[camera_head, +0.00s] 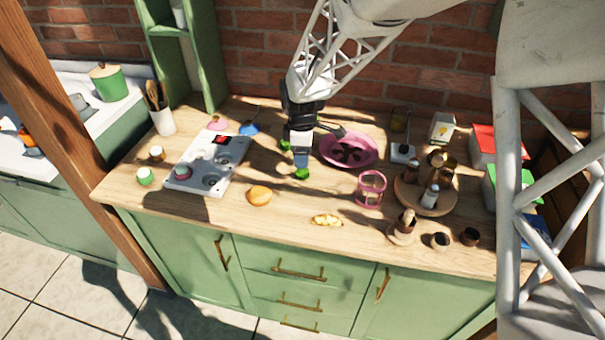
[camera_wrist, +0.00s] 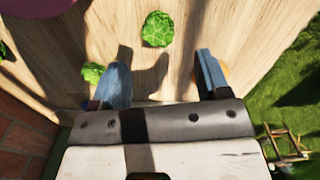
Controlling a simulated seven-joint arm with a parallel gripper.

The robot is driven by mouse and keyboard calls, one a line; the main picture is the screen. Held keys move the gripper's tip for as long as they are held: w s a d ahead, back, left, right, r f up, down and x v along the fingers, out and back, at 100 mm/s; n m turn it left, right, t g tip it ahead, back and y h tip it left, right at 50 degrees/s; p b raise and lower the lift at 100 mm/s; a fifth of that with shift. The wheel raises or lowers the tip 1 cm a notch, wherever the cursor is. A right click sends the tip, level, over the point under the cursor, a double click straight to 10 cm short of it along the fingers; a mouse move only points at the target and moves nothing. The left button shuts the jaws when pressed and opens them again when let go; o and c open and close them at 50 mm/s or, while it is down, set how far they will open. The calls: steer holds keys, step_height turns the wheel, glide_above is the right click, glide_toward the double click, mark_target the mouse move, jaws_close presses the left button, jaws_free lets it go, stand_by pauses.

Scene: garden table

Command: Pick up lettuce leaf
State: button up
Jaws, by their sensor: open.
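Two green crinkled lettuce leaves lie on the wooden table. In the head view, one leaf (camera_head: 302,174) lies just below my gripper (camera_head: 301,165), toward the table's front. The other leaf (camera_head: 285,144) lies on the wall side, left of the gripper. In the wrist view, the first leaf (camera_wrist: 157,29) lies ahead of the gap between my fingers (camera_wrist: 163,62). The second leaf (camera_wrist: 92,72) is beside the left finger, partly hidden by it. My gripper is open and empty, pointing down above the table; its exact height is hard to tell.
A pink plate (camera_head: 366,159) with dark pieces stands right of the gripper. An orange-brown bun (camera_head: 259,195) lies to the front left, beside a grey stove (camera_head: 192,180). A pink wire holder (camera_head: 371,189) and a wooden condiment tray (camera_head: 408,201) stand to the right.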

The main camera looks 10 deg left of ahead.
mark_target(302, 171)
steer(key=shift+f, duration=1.3)
steer(key=shift+f, duration=0.15)
steer(key=shift+w+f, duration=0.1)
steer(key=shift+f, duration=2.35)
steer(key=c, duration=1)
